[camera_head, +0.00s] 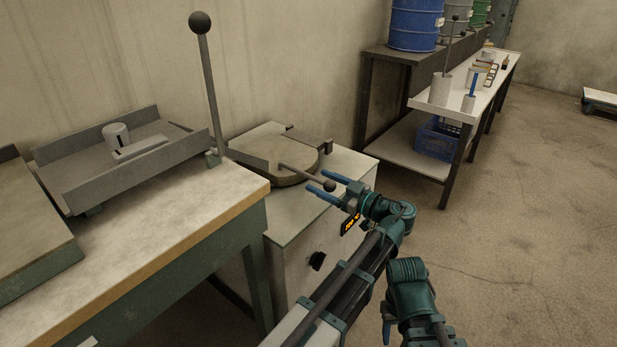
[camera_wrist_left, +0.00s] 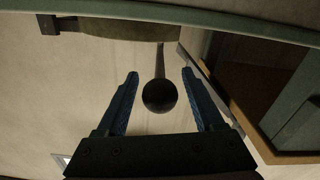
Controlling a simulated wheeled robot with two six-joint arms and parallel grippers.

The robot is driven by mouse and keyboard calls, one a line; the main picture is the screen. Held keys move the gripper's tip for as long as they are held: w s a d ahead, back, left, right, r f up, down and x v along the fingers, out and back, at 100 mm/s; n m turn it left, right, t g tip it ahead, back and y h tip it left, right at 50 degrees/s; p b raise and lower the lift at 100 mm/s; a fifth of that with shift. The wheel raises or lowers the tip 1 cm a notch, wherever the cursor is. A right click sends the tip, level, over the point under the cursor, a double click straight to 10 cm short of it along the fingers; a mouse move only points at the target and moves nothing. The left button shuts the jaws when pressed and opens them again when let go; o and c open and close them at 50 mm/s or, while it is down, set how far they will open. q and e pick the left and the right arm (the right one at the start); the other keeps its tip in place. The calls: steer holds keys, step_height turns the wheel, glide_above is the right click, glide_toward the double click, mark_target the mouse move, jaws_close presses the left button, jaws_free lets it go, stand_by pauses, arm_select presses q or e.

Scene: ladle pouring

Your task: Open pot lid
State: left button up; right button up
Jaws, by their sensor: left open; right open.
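The pot lid (camera_head: 272,150) is a round, flat, dull disc lying level on the pot, which sits on a white cabinet. A thin rod handle (camera_head: 302,174) sticks out from it toward my left arm and ends in a dark ball knob (camera_head: 329,185). My left gripper (camera_head: 315,180) is open, with its blue fingers on either side of the knob. In the left wrist view the knob (camera_wrist_left: 159,96) sits between the spread fingers with gaps on both sides. My right gripper (camera_head: 387,331) is low in the head view, away from the lid; only part of a blue finger shows.
A workbench (camera_head: 160,217) with a metal tray (camera_head: 120,165) and a tall ball-topped lever (camera_head: 209,85) stands left of the white cabinet (camera_head: 308,230). A shelf table (camera_head: 470,90) with barrels and a blue crate (camera_head: 437,138) is at the back right.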

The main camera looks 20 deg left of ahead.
arm_select(q)
steer(key=shift+a, duration=0.1)
jaws_close()
stand_by(0.3)
stand_by(1.1)
